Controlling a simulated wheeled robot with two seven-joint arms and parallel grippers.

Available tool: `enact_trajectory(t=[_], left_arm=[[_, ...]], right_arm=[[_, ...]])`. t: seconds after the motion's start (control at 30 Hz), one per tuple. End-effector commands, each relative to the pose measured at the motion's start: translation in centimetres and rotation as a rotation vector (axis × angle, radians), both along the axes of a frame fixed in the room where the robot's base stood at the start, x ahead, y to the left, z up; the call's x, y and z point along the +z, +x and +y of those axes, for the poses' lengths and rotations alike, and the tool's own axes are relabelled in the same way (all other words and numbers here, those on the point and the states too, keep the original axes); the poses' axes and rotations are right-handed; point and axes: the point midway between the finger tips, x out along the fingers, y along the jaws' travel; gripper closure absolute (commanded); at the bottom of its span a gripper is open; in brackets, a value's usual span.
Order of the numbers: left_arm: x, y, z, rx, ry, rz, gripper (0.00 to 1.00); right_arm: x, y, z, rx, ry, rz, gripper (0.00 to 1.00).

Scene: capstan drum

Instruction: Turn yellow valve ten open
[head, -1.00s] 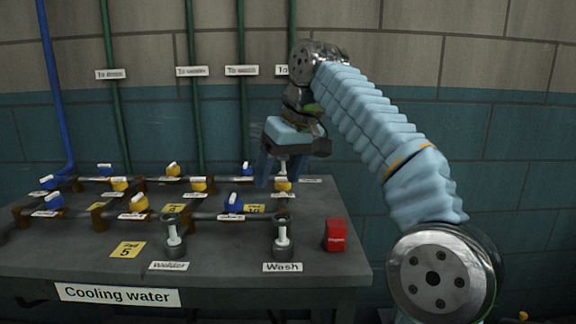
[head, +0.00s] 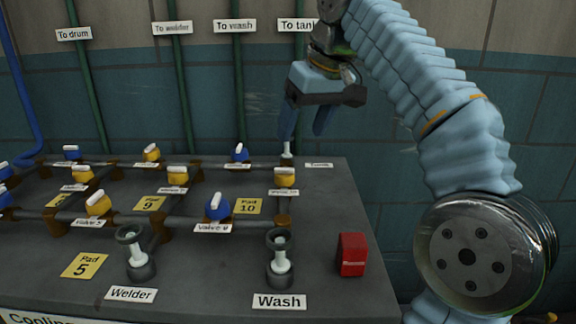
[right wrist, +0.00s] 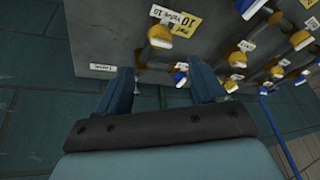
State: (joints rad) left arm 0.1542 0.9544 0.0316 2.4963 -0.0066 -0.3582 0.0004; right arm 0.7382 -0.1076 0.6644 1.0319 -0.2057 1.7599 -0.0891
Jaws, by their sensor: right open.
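Yellow valve ten (head: 285,179) sits on the pipework at the right end of the bench, above its white label and right of the yellow Pad 10 plate (head: 247,206). Its white handle appears to lie crosswise in the head view. In the right wrist view, the yellow valve (right wrist: 160,36) stands beyond the fingertips, beside the Pad 10 plate. My right gripper (head: 304,130) is open and empty, pointing down above and behind the valve, apart from it. It also shows in the right wrist view (right wrist: 160,75), with fingers spread. My left gripper is out of view.
Several other blue and yellow valves, such as blue valve (head: 218,207), crowd the bench to the left. A welder fitting (head: 137,258), a wash fitting (head: 280,262) and a red box (head: 351,254) stand in front. A white-topped fitting (head: 287,150) stands behind valve ten.

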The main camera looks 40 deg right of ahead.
Motion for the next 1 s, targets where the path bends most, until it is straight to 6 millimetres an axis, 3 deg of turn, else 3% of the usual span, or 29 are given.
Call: enact_trajectory(t=[0.2, 0.4, 0.6, 0.87, 1.0], left_arm=[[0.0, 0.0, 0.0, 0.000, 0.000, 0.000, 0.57], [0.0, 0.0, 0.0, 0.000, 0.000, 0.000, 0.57], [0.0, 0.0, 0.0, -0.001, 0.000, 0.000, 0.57], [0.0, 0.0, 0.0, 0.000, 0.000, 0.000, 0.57], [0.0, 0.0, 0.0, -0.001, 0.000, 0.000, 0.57]], right_arm=[[-5.0, 2.0, 0.1, -0.001, 0.000, 0.006, 0.32], [-8.4, 3.5, 0.3, 0.001, 0.001, 0.003, 0.32], [-9.9, 4.2, 0.3, 0.000, 0.000, 0.001, 0.32], [-10.0, 4.3, 0.3, 0.001, 0.001, 0.000, 0.32], [-10.0, 4.2, 0.3, 0.001, 0.001, 0.000, 0.49]])
